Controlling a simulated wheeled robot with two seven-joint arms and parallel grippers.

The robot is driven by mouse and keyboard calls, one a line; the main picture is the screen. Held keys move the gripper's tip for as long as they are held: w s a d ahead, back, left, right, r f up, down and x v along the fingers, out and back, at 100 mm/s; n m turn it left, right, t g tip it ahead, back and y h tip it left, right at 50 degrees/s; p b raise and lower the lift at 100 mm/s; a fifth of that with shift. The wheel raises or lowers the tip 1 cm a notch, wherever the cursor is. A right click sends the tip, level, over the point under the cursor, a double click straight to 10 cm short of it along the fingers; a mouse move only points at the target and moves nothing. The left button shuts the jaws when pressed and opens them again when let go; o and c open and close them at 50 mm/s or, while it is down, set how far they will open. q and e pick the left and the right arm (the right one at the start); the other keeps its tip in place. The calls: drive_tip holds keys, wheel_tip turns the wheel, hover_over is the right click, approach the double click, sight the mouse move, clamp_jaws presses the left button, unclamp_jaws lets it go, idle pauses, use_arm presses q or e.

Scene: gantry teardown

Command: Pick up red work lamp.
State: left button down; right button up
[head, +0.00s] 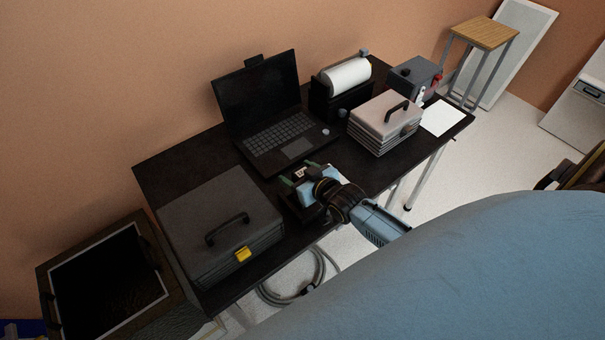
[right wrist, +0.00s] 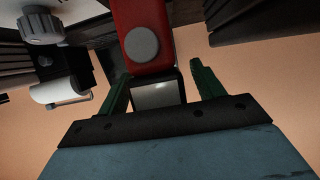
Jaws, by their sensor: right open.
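The red work lamp (right wrist: 143,30) shows close up at the top of the right wrist view, with a round grey knob on its red body. A dark-framed, pale panel lies below the red body, between the fingers. My right gripper (right wrist: 160,74) is open, with one green finger on each side of this panel; I cannot tell whether they touch it. In the head view my right gripper (head: 299,173) is low over the table's front edge, in front of the laptop. The lamp is mostly hidden there by the gripper and wrist. My left gripper is not in view.
The black table (head: 165,165) holds a laptop (head: 277,133), a dark case (head: 215,215) on the left, a paper-roll holder (head: 345,77) behind, and a light case (head: 384,125) and a grey box (head: 412,76) on the right. A coiled hose (head: 300,285) lies on the floor.

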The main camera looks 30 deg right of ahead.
drive_tip(key=shift+r, duration=0.1)
drive_tip(key=c, duration=1.3)
